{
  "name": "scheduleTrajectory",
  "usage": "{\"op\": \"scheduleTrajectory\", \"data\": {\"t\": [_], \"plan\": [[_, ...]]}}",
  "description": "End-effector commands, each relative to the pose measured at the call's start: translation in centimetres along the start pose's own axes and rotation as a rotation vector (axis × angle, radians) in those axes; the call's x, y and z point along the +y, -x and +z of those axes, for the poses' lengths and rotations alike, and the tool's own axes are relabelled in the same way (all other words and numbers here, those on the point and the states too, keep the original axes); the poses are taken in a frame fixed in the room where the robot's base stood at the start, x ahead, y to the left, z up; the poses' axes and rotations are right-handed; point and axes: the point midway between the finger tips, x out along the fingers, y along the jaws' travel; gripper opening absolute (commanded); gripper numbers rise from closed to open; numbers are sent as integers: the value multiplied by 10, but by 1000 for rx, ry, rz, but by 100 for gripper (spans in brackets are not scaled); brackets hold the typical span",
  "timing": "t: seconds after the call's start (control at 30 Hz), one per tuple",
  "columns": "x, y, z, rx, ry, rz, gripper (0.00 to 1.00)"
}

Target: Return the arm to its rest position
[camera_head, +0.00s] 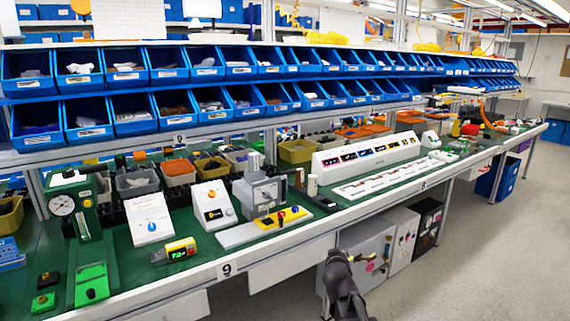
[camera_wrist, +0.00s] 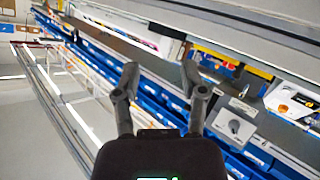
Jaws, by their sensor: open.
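My gripper (camera_wrist: 159,74) shows in the wrist view with its two dark fingers apart and nothing between them. Dark links of my arm (camera_head: 343,285) show at the bottom of the head view, in front of the bench edge and the grey cabinet. The gripper cannot be made out clearly there. In the wrist view a grey panel with a round knob (camera_wrist: 236,127) lies to the right of the fingers, apart from them. In the head view, a white box with a blue knob (camera_head: 150,219) and a white box with an orange knob (camera_head: 214,205) stand on the bench.
The long green-topped bench (camera_head: 330,212) carries a green press (camera_head: 75,215), a grey box (camera_head: 262,192) and a long white panel (camera_head: 367,155). Rows of blue bins (camera_head: 130,115) hang above. Cabinets (camera_head: 403,240) stand beneath. The floor (camera_head: 490,265) at right is clear.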

Motion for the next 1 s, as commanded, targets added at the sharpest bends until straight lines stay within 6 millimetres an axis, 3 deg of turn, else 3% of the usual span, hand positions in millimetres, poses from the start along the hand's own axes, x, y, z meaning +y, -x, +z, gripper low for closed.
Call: {"op": "scheduleTrajectory", "data": {"t": [0.27,0.6,1.0], "plan": [[5,31,78,-358,-85,-23,54],[-11,97,156,-787,-155,-151,54],[-28,156,192,-1066,-175,-298,54]]}}
